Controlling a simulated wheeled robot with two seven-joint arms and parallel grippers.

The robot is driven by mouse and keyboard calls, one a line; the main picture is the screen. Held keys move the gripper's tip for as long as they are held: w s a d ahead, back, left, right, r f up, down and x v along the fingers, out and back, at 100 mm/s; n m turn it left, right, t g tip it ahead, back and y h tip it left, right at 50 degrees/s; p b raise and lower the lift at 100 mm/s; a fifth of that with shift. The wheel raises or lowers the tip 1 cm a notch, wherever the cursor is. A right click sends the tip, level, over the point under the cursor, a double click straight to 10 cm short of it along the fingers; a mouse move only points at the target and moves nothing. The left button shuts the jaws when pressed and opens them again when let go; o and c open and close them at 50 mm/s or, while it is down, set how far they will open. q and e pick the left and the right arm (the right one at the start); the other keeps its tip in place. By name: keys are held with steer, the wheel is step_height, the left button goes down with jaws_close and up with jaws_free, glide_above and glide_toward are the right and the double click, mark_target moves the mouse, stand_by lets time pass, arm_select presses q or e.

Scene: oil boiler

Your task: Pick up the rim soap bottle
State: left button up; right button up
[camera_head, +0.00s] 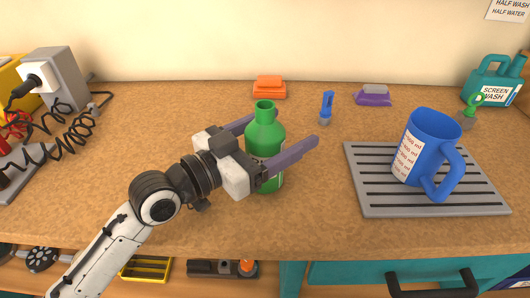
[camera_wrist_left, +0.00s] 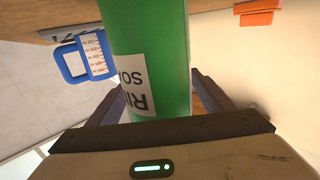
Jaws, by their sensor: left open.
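The rim soap bottle (camera_head: 266,138) is green with a white label and stands upright on the wooden worktop. My left gripper (camera_head: 281,131) is open, with one purple-grey finger on each side of the bottle's body. In the left wrist view the bottle (camera_wrist_left: 148,50) fills the middle, close to the palm, and part of its label shows. The fingers of my left gripper (camera_wrist_left: 158,100) are partly hidden behind it. I cannot tell whether a finger touches the bottle. My right gripper is not in view.
A blue measuring jug (camera_head: 425,150) stands on a grey grooved drain tray (camera_head: 375,195) to the right. An orange sponge (camera_head: 269,87), a blue brush (camera_head: 326,107) and a purple soap dish (camera_head: 373,97) are behind. A teal screen wash jug (camera_head: 492,82) is far right. Coiled cables lie left.

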arm_select(q)
steer(key=c, duration=1.3)
step_height(320, 180, up, 10)
steer(key=p, duration=0.2)
